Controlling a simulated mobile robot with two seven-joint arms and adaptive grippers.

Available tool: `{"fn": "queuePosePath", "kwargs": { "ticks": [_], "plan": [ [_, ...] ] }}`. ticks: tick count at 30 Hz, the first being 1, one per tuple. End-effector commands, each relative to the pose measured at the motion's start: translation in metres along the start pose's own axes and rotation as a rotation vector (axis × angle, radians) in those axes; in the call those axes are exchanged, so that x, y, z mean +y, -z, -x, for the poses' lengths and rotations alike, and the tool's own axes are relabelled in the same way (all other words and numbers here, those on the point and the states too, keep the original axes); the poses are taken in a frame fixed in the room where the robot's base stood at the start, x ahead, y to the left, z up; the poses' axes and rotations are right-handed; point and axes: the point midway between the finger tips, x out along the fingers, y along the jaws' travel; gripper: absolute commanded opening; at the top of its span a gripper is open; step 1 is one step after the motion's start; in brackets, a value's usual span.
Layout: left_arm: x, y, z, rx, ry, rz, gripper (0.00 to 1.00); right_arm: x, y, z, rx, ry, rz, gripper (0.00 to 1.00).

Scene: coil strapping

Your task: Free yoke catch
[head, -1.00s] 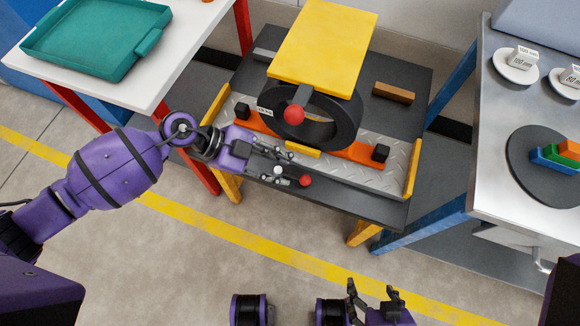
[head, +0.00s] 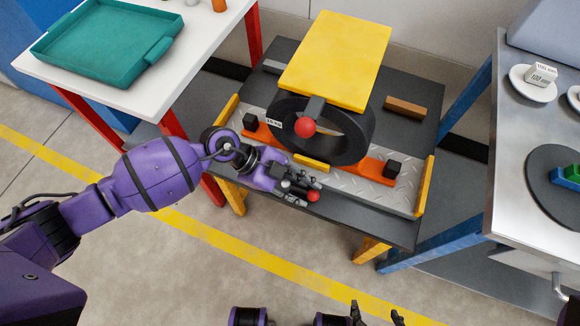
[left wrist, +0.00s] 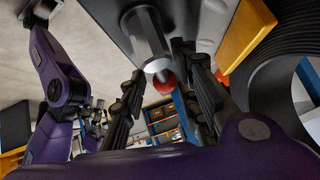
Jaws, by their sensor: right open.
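A black coil (head: 360,135) stands upright on an orange-and-metal cradle under a yellow plate (head: 335,60). A lever with a red ball (head: 305,127) hangs in front of the coil. A second red knob (head: 313,196) sits low at the front edge of the bench; in the left wrist view a red ball (left wrist: 165,77) shows at the end of a grey cylinder (left wrist: 147,38). My left gripper (head: 302,192) is at this front knob. Its fingers (left wrist: 163,95) stand apart on either side of the cylinder's end, with no clear contact. My right gripper (head: 375,314) is open and empty at the bottom edge, partly cut off.
A white table with a green tray (head: 105,45) stands at left. A steel table (head: 510,200) with white discs and a dark turntable (head: 545,190) stands at right. A brown block (head: 406,107) lies behind the coil. Black blocks (head: 392,169) and yellow side rails (head: 424,186) flank the cradle.

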Motion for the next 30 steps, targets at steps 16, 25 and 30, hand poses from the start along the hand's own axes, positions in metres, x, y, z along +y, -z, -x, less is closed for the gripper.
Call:
{"fn": "queuePosePath", "kwargs": {
  "ticks": [16, 25, 30],
  "plan": [
    [-0.0059, 0.0025, 0.0023, -0.001, 0.005, -0.01, 0.0, -0.0005, 0.0, 0.0003, 0.0, 0.0, -0.002, 0.68],
    [-0.0041, 0.0026, 0.0031, 0.008, -0.031, -0.043, 0.0, -0.0006, 0.0027, 0.0023, 0.003, 0.0, -0.002, 0.68],
    [0.0007, 0.0024, 0.0039, 0.025, -0.102, -0.109, 0.0, -0.0006, 0.0067, 0.005, 0.007, 0.0, 0.0, 0.68]
  ]
}}
